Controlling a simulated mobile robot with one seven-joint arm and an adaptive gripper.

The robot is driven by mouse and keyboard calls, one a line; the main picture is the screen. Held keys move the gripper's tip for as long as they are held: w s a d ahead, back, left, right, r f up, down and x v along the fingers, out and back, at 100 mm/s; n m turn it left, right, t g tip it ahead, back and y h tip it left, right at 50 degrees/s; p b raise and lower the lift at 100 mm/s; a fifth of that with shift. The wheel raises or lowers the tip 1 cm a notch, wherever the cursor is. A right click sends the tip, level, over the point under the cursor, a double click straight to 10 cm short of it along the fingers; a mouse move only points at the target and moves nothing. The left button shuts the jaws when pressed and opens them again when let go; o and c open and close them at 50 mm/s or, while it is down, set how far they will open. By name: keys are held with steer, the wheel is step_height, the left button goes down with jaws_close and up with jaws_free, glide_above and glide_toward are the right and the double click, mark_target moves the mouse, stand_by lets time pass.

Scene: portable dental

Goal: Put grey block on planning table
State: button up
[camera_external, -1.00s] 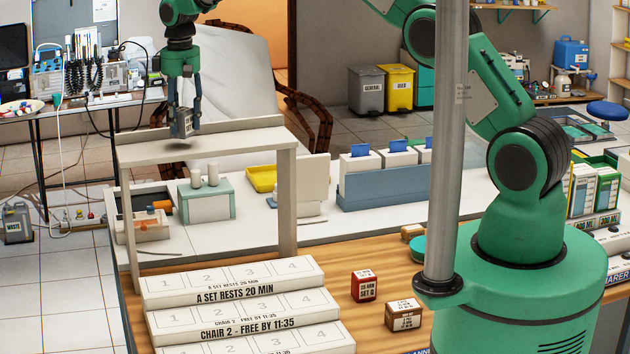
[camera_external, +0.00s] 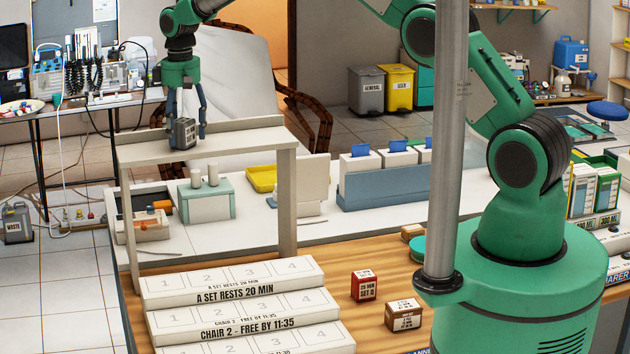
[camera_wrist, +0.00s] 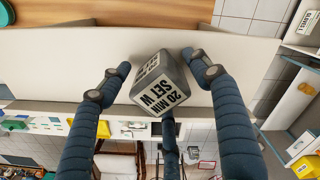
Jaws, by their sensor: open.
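The grey block (camera_external: 183,133), with white label patches, rests on top of the raised beige shelf (camera_external: 245,139). In the wrist view the grey block (camera_wrist: 160,85) shows labels reading "20 MIN SET W". My gripper (camera_external: 187,128) is open around the block, with fingers on either side of it. In the wrist view my gripper (camera_wrist: 157,66) has a visible gap to the block on the left; contact on the right is unclear. Below the shelf stand white stepped racks (camera_external: 235,306) with numbered places. No visible label tells which surface is the planning table.
A red block (camera_external: 364,286) and a brown block (camera_external: 404,316) stand on the wooden counter (camera_external: 345,262). A grey pole (camera_external: 447,150) rises in front of my arm. The shelf has a raised back edge (camera_external: 235,122); its right part is clear.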

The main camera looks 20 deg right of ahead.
mark_target(183, 120)
steer(key=shift+r, duration=0.1)
step_height(183, 120, up, 12)
steer(key=shift+r+b, duration=0.1)
steer(key=shift+b, duration=0.75)
stand_by(0.4)
